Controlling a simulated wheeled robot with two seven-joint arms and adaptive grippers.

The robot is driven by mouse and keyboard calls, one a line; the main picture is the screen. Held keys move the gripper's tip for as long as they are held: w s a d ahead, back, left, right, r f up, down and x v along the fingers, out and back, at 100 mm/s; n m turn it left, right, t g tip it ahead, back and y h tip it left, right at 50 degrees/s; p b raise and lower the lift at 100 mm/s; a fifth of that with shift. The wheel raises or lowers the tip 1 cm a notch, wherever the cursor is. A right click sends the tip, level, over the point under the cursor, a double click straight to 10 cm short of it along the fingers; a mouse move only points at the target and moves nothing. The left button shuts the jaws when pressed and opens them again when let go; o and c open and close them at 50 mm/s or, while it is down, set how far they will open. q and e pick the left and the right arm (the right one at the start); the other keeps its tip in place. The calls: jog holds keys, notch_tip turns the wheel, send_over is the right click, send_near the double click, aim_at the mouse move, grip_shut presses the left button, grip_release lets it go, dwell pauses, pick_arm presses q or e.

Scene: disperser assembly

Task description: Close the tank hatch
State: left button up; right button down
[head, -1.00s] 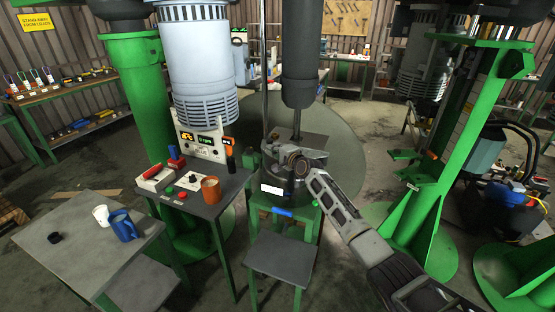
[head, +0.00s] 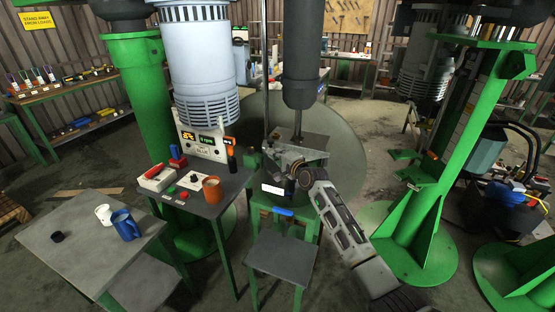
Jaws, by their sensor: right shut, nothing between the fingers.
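The tank (head: 276,184) is a dark round metal vessel on a green stand in the middle of the head view, below the mixer shaft. A flat grey plate, seemingly its hatch (head: 306,142), shows at the top behind it; its exact angle is hard to tell. My right arm comes in from the lower right. My right gripper (head: 297,168) is shut and empty at the tank's top right side, close to the rim. Whether it touches the hatch cannot be told. The arm hides the tank's right side. My left gripper is not in view.
A grey table (head: 90,245) with a blue mug (head: 125,225) and white mug is at lower left. A low grey step (head: 282,257) stands in front. Green columns flank both sides.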

jog(key=shift+s+d+r, duration=0.1)
jog(key=shift+s+r, duration=0.05)
jog(key=shift+s, duration=0.9)
jog(key=shift+s+r, duration=0.1)
jog(key=shift+s, duration=0.9)
